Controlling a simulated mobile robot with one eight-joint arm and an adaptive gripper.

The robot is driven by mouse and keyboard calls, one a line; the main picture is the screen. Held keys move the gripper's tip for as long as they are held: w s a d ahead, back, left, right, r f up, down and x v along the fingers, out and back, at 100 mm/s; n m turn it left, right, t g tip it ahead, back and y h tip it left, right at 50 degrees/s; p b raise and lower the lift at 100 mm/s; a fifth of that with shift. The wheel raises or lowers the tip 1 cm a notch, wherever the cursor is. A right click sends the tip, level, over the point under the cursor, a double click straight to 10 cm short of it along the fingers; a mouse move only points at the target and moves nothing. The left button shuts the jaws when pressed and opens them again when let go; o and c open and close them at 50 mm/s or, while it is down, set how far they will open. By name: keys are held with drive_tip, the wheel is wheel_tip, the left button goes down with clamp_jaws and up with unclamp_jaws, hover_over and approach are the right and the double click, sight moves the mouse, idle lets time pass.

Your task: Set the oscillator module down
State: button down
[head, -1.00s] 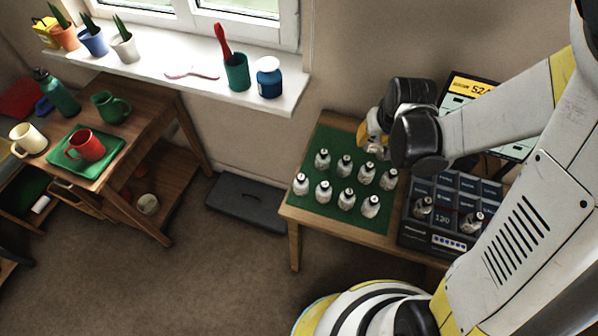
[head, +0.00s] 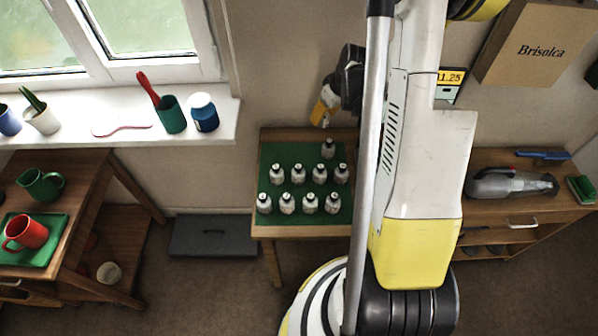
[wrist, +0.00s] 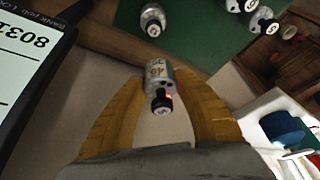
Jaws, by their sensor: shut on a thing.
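A silver, bottle-shaped module (wrist: 158,74) with a black knob and a small red light is held between the yellow fingers of my gripper (wrist: 160,88), tilted in the wrist view. In the head view my gripper (head: 322,112) is in front of the wall near the table's back edge; the held module is hard to make out there. Similar modules stand upright on the green mat (head: 270,156): two rows, plus a single module (head: 328,147) behind them. I cannot tell which module is the oscillator. Part of the mat also shows in the wrist view (wrist: 200,35).
My column and arm hide the table's right side in the head view. A display (wrist: 30,50) stands close at left in the wrist view. The windowsill (head: 225,122) is to the left. Bare mat shows left of the single module.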

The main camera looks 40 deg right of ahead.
drive_tip(key=b, duration=0.4)
hover_over(286, 153)
drive_tip(key=s, duration=0.1)
wheel_tip(286, 153, down, 7)
drive_tip(key=shift+s+d+f, duration=0.1)
drive_tip(key=shift+f+b, duration=1.05)
drive_tip(key=shift+f, duration=0.75)
drive_tip(key=shift+f, duration=0.1)
drive_tip(key=shift+f, duration=0.15)
drive_tip(key=c, duration=1)
unclamp_jaws()
drive_tip(key=shift+r, duration=0.2)
